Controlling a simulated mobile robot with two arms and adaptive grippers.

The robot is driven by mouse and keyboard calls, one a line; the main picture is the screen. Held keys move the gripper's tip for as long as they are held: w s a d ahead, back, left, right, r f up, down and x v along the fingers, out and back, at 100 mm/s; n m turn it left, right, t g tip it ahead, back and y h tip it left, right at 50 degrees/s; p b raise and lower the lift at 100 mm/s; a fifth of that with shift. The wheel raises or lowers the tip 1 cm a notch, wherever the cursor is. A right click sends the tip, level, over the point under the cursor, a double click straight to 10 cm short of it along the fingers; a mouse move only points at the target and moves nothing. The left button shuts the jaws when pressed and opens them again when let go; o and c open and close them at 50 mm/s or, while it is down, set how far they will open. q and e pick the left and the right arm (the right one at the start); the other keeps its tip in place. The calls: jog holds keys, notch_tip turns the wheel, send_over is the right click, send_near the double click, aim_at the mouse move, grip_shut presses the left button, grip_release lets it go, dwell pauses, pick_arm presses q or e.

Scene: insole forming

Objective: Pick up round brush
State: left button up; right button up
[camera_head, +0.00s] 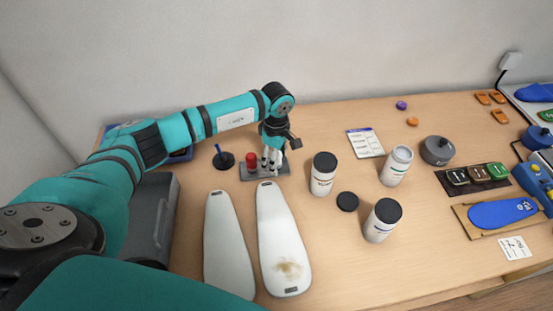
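My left gripper (272,160) points down over a small grey holder (252,176) near the back of the table. A red round-topped tool (251,159) stands in the left part of this holder. The gripper's fingers overlap the right part of the holder, and small light and dark shapes between them are too small to tell apart. Whether the fingers are open or closed on something is unclear. A blue thin-handled item (219,150) stands upright in a round black base (224,161) left of the holder. I cannot tell which item is the round brush. My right gripper is not in view.
Two white insole-shaped pieces (228,250) lie in front of the holder; the right one (277,225) has a brown smudge. White jars (322,182) with dark lids stand to the right. A grey case (152,212) is at left.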

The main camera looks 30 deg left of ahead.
pick_arm(q)
grip_shut()
jog(key=shift+r, duration=0.1)
